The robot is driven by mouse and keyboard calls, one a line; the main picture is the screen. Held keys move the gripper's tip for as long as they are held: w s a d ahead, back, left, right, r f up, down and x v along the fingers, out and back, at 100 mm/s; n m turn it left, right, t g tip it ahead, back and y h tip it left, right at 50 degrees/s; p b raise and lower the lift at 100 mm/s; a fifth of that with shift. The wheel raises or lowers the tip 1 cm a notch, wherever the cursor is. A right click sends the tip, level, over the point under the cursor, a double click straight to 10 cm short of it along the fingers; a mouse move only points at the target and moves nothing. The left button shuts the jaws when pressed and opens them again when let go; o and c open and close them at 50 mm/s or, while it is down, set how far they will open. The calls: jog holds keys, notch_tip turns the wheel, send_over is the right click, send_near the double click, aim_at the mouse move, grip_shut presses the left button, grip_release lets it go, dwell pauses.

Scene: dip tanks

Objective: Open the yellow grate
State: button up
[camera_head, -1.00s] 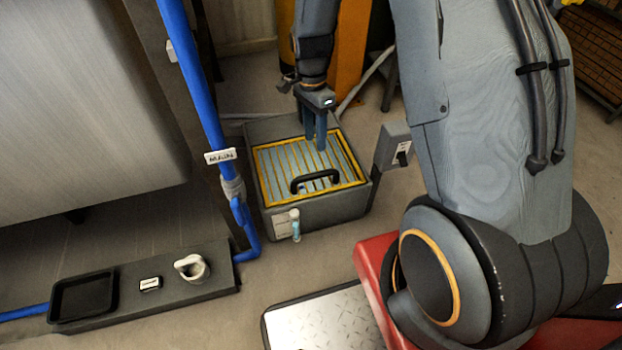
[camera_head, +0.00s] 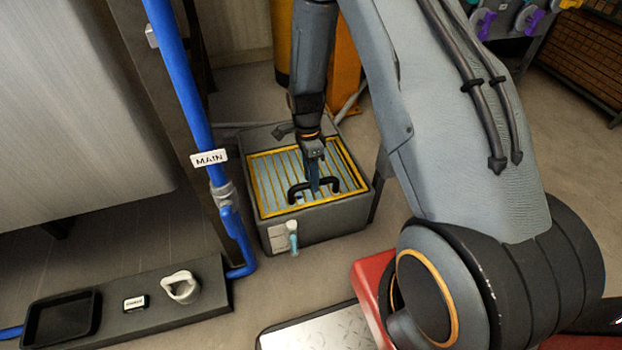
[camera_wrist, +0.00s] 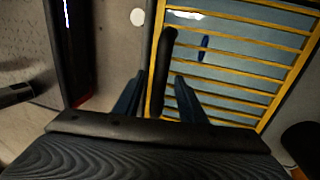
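The yellow grate (camera_head: 290,209) lies flat and closed on top of a grey tank (camera_head: 335,214), with bluish liquid showing between its bars. It fills the right of the wrist view (camera_wrist: 235,58). A black arched handle (camera_head: 299,187) stands on the grate near its front edge. My gripper (camera_head: 314,186) points down at this handle. In the wrist view, the handle (camera_wrist: 163,65) runs between the two blue fingers of my gripper (camera_wrist: 158,90), with a gap visible on each side. The gripper is open. Whether the fingertips reach below the handle bar is hard to tell.
A blue pipe labelled MAIN (camera_head: 190,95) stands left of the tank. A small light-blue valve (camera_head: 293,241) sits on the tank's front. A low bench at lower left holds a black tray (camera_head: 65,315) and a white ring-shaped part (camera_head: 181,287). An orange post (camera_head: 343,70) stands behind.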

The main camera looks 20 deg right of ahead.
jog(key=shift+f, duration=0.2)
jog(key=shift+c, duration=0.3)
grip_shut()
jog(key=shift+r, duration=0.15)
